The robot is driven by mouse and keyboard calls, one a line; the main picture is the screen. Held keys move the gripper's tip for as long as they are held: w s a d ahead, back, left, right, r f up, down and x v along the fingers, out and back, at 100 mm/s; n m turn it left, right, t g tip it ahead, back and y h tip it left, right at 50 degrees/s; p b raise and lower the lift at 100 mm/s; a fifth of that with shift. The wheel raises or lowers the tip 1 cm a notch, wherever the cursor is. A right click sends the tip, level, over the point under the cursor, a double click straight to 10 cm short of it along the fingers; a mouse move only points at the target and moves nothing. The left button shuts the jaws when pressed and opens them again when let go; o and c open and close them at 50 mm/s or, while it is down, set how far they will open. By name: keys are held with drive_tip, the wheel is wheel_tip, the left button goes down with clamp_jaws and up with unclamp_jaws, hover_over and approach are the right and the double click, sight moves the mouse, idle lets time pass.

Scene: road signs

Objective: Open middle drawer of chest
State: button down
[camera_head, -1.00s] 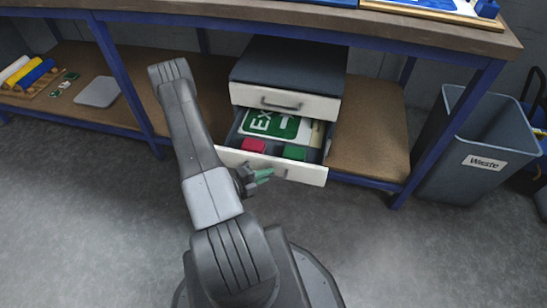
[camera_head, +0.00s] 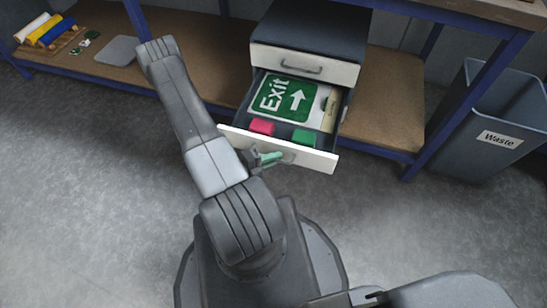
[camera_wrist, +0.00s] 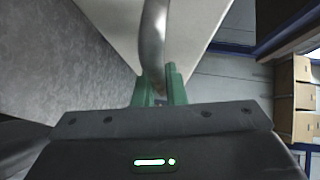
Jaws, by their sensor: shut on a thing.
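The chest (camera_head: 312,35) stands on the lower shelf of the workbench, with a dark top and white drawer fronts. Its upper drawer (camera_head: 304,65) is shut. The drawer below it (camera_head: 278,149) is pulled well out and shows a green and white Exit sign (camera_head: 283,98), a red block (camera_head: 262,126) and a green block (camera_head: 304,137). My gripper (camera_head: 270,159), with green fingers, is at this open drawer's front. In the wrist view, the fingers (camera_wrist: 160,88) are shut on the curved metal handle (camera_wrist: 152,45). Any drawer lower down is hidden.
A grey waste bin (camera_head: 492,135) stands right of the bench. Yellow, blue and white rolls (camera_head: 45,30) and a grey plate (camera_head: 117,50) lie on the shelf at left. A blue bench leg (camera_head: 446,95) stands right of the chest. Floor in front is clear.

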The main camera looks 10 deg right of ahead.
drive_tip(key=c, duration=1.5)
unclamp_jaws()
drive_tip(key=shift+p+v, duration=1.25)
drive_tip(key=shift+v, duration=5.7)
drive_tip(key=shift+d, duration=0.1)
drive_tip(key=shift+b+x, duration=1.1)
drive_tip(key=shift+x, duration=4.9)
